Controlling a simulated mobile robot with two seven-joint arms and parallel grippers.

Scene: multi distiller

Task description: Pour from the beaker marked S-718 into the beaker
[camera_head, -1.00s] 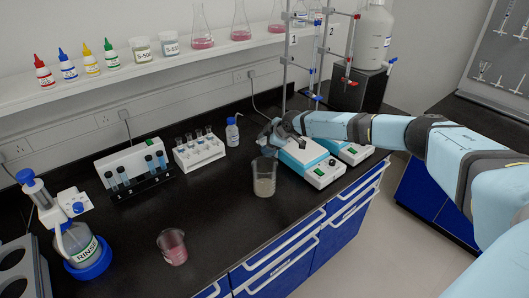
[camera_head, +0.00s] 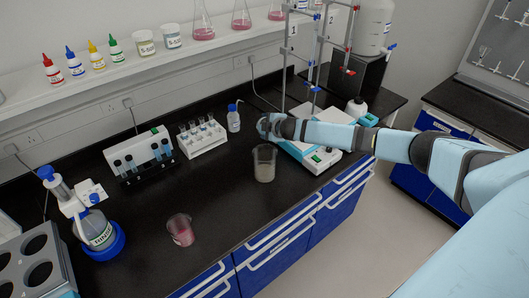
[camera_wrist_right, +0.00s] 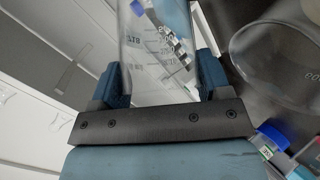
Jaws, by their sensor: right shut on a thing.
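My right gripper (camera_head: 269,126) is shut on a clear glass beaker (camera_wrist_right: 150,85), seen between the blue fingers in the right wrist view. Its printed mark looks like 718, turned and hard to read. In the head view my gripper hides this beaker. Another clear beaker (camera_head: 264,164), with a greyish bottom, stands on the bench just in front of my gripper. A large glass rim (camera_wrist_right: 285,58) beside the held beaker in the wrist view is probably this beaker. A beaker with pink liquid (camera_head: 181,231) stands nearer the front left. My left gripper is not in view.
Hot plates (camera_head: 318,156) and stand rods lie under and behind my right arm. A small blue-capped bottle (camera_head: 233,119), a tube rack (camera_head: 203,138) and a pipette rack (camera_head: 141,156) stand left. Bench between the beakers is clear.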

